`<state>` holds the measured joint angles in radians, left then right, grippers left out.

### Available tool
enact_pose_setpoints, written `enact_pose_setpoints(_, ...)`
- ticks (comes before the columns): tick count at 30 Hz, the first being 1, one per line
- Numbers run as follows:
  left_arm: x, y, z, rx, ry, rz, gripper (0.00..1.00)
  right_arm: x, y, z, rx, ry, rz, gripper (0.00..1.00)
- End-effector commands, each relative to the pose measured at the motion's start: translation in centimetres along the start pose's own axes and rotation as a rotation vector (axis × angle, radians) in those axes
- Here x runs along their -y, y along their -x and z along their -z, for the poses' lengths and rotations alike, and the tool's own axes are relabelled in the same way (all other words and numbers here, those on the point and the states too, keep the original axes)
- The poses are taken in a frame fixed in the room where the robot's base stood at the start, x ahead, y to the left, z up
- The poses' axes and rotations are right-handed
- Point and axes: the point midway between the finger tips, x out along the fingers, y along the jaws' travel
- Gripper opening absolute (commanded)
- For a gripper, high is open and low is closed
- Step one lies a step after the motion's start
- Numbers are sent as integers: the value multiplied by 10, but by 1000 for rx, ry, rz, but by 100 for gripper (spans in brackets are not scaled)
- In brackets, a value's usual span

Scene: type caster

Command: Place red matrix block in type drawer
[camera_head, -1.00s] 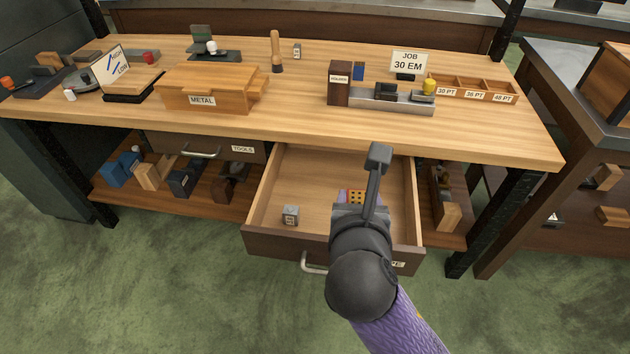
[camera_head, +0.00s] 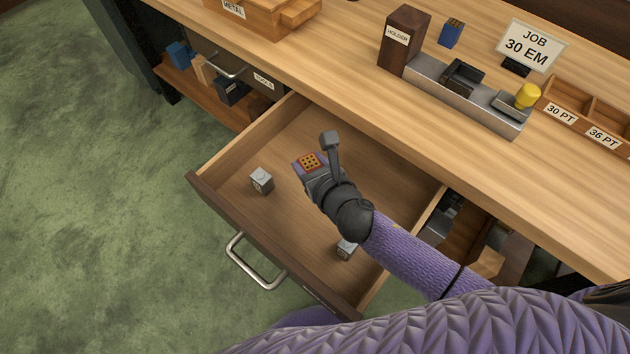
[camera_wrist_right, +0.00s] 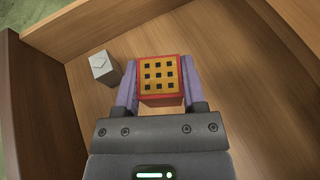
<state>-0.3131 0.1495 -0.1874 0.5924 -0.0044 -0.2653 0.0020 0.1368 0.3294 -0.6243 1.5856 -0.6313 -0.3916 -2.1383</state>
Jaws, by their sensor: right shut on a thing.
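The red matrix block (camera_head: 311,162) has a yellow-orange top with a grid of dark holes. In the right wrist view the block (camera_wrist_right: 159,78) sits between both purple fingers. My right gripper (camera_head: 308,165) is shut on it, inside the outline of the open type drawer (camera_head: 225,212). I cannot tell whether the block touches the drawer floor. A grey type block (camera_head: 262,181) lies on the drawer floor to the left of my gripper; it also shows in the right wrist view (camera_wrist_right: 104,67). My left gripper is out of view.
Another grey block (camera_head: 346,249) lies in the drawer, partly behind my right arm. The bench top overhangs the drawer's back. On it stand a brown holder (camera_head: 404,38), a blue block (camera_head: 451,33) and a metal rail (camera_head: 465,95).

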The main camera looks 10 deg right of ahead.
Motion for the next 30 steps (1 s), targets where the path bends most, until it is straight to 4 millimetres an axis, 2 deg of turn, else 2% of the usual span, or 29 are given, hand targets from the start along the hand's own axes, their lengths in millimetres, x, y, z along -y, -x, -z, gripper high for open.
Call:
enact_pose_setpoints(1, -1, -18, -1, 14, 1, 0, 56, 0, -8, 22, -7, -3, 0, 0)
enact_pose_setpoints(7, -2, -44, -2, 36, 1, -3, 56, 0, -21, 53, -5, -2, 0, 0)
enact_pose_setpoints(12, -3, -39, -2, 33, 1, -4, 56, 0, -19, 46, 0, 1, 1, 0)
enact_pose_setpoints(17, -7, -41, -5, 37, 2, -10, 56, 0, -21, 50, 0, 1, 1, 0)
enact_pose_setpoints(18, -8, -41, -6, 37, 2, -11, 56, 0, -21, 50, -1, 1, 1, 57)
enact_pose_setpoints(21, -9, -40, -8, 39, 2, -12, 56, 0, -20, 49, 0, 1, 1, 78)
enact_pose_setpoints(23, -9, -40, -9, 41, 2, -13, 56, 0, -20, 49, 0, 1, 1, 88)
enact_pose_setpoints(30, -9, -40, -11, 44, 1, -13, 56, 0, -20, 49, 0, 1, 2, 88)
